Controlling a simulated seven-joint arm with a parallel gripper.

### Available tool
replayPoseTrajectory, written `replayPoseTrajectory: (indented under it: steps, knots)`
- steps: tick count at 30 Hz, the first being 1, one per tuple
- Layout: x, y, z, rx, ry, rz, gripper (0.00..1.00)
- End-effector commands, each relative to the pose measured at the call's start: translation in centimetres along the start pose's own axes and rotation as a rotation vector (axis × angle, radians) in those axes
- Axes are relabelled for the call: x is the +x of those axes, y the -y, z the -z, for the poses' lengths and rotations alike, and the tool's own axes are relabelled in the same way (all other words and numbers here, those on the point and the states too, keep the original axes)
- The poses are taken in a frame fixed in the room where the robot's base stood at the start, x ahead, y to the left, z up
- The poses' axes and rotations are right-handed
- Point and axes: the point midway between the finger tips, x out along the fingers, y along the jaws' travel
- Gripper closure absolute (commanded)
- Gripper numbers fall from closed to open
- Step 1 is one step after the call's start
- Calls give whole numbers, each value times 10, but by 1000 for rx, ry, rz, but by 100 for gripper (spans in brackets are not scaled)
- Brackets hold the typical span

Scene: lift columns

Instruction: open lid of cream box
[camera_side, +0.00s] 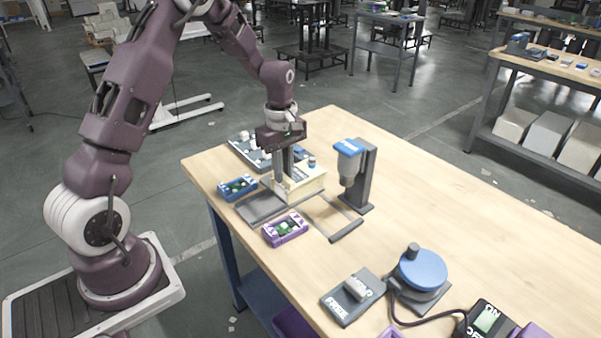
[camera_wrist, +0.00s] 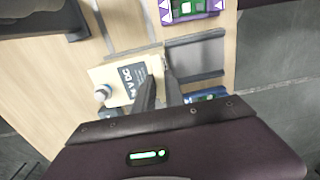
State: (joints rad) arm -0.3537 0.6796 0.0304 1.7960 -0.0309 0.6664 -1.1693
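The cream box (camera_side: 306,186) stands upright on the wooden table, with a dark label and a small blue-and-white cap on its top. In the wrist view its cream top (camera_wrist: 112,72) lies left of my fingers, with the dark label partly behind them. My gripper (camera_side: 280,182) points down at the left edge of the box. In the wrist view the two fingers (camera_wrist: 160,80) are close together at the box's edge. I cannot tell whether they hold the lid's edge or only stand beside it. The lid looks down flat on the box.
A grey tray-like plate (camera_side: 250,210) lies left of the box. A blue-topped dispenser (camera_side: 349,165) stands close on the right. A round blue device (camera_side: 422,270) sits at the front.

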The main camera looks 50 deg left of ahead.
Motion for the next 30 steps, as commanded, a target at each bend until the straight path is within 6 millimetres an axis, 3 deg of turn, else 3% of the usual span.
replayPoseTrajectory:
  steps: [8, 30]
  knots:
    - [0, -4, 0, 1, 0, 0, 100]
    - [0, -49, 1, 0, -1, -1, 100]
